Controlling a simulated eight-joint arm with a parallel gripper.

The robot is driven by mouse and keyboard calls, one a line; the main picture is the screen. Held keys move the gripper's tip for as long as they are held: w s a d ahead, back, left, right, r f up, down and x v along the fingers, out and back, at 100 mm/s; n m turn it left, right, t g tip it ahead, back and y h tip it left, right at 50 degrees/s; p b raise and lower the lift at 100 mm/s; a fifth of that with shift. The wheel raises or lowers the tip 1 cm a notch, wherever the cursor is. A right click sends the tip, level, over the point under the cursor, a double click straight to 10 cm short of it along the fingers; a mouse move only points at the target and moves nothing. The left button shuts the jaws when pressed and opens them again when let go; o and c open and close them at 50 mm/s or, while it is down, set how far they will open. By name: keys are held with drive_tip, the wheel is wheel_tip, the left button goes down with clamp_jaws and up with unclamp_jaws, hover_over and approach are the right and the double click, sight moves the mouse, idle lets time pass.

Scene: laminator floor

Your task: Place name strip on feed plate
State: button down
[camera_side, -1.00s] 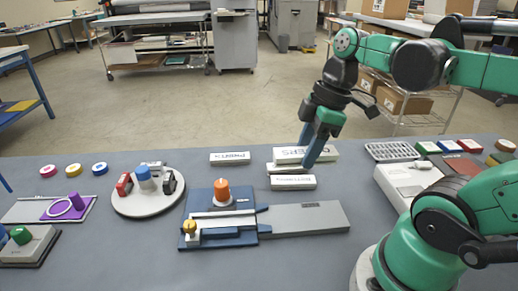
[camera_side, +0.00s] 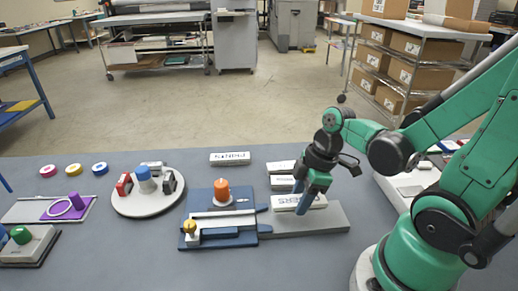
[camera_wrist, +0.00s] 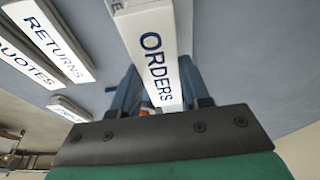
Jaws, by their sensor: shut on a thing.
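The white name strip reading ORDERS (camera_wrist: 155,60) is held between the two blue fingers of my gripper (camera_wrist: 158,92) in the wrist view. In the side view, my gripper (camera_side: 303,207) is shut on this strip (camera_side: 284,203), low over the left part of the grey feed plate (camera_side: 328,220). I cannot tell whether the strip touches the plate. The plate extends right from a blue base (camera_side: 205,223) with an orange knob (camera_side: 222,189). My fingers hide part of the strip.
Other white strips lie behind the plate, one (camera_side: 230,157) at left and two (camera_side: 280,166) close to my gripper. RETURNS (camera_wrist: 55,42) and QUOTES (camera_wrist: 22,62) show in the wrist view. A round stamp tray (camera_side: 125,207) stands left of the base.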

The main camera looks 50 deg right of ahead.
sight(292, 196)
drive_tip(key=shift+f, duration=1.2)
drive_tip(key=shift+c, duration=2.1)
unclamp_jaws()
drive_tip(key=shift+r, duration=0.2)
drive_tip(key=shift+v, duration=5.7)
drive_tip(key=w+m, duration=0.1)
drive_tip(key=w+a+m+t+h, duration=0.1)
drive_tip(key=m, duration=0.1)
drive_tip(key=w+a+m+t, duration=0.1)
drive_tip(key=w, duration=0.1)
drive_tip(key=shift+a+f+m+h, duration=0.2)
drive_tip(key=shift+f+m+h, duration=0.05)
drive_tip(key=shift+m+h, duration=0.15)
drive_tip(key=w+a+m+t, duration=0.1)
drive_tip(key=m, duration=0.1)
drive_tip(key=w+a+m+t, duration=0.2)
drive_tip(key=shift+w+a+r, duration=0.1)
drive_tip(key=shift+r, duration=0.25)
